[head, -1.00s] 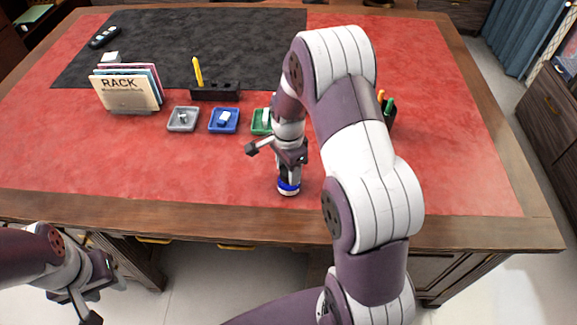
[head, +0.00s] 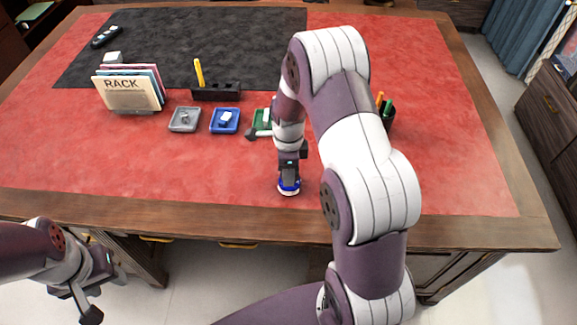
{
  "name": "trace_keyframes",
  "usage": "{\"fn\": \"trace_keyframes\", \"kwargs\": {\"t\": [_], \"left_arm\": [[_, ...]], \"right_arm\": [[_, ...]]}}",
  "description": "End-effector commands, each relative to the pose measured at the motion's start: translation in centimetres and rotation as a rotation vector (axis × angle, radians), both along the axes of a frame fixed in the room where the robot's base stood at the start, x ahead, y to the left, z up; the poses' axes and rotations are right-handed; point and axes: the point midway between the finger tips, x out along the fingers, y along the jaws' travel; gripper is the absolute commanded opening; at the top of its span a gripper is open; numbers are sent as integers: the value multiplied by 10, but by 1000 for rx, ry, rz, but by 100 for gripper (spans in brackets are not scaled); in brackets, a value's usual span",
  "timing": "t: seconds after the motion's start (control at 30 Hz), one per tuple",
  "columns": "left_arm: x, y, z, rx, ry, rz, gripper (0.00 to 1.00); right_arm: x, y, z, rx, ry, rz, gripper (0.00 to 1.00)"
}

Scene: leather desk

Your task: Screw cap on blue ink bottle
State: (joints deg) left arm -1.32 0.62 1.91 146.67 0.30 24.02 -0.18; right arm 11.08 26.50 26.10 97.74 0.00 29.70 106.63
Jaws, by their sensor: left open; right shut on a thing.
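The blue ink bottle (head: 289,187) stands upright on the red leather near the desk's front edge, with a blue band and a white base showing. My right gripper (head: 290,178) points straight down onto the top of it and is shut there. The fingers hide the bottle's top, so the cap is not clearly visible and I cannot tell how it sits. My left gripper (head: 98,300) is open and empty, low at the left, in front of the desk and away from the bottle.
Behind the bottle are a grey tray (head: 184,120), a blue tray (head: 224,121) and a partly hidden green tray (head: 262,120). A file rack (head: 128,92), a black pen block (head: 215,92) and a pen cup (head: 387,112) stand farther back. The red leather left of the bottle is clear.

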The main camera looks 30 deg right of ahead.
Motion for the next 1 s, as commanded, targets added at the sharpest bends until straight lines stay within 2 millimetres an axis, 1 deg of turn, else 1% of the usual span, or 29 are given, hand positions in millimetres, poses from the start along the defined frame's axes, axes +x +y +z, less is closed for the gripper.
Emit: {"fn": "trace_keyframes", "kwargs": {"t": [0.17,0.23,0.4,0.5,0.83,0.87,1.0], "left_arm": [[0,0,0,0,0,0,43],[0,0,2,0,0,0,43],[0,0,10,0,0,0,43],[0,0,12,0,0,0,43],[0,0,12,0,0,0,43],[0,0,13,0,0,0,43],[0,0,20,0,0,0,43]], "right_arm": [[-1,0,-1,1,3,1,22],[-1,0,0,0,3,-25,22],[-1,0,1,0,3,-231,22],[0,0,0,0,2,-321,22],[0,0,-1,-1,1,-359,22],[0,0,0,-1,1,-379,22],[0,-1,1,-1,4,-559,22]]}}
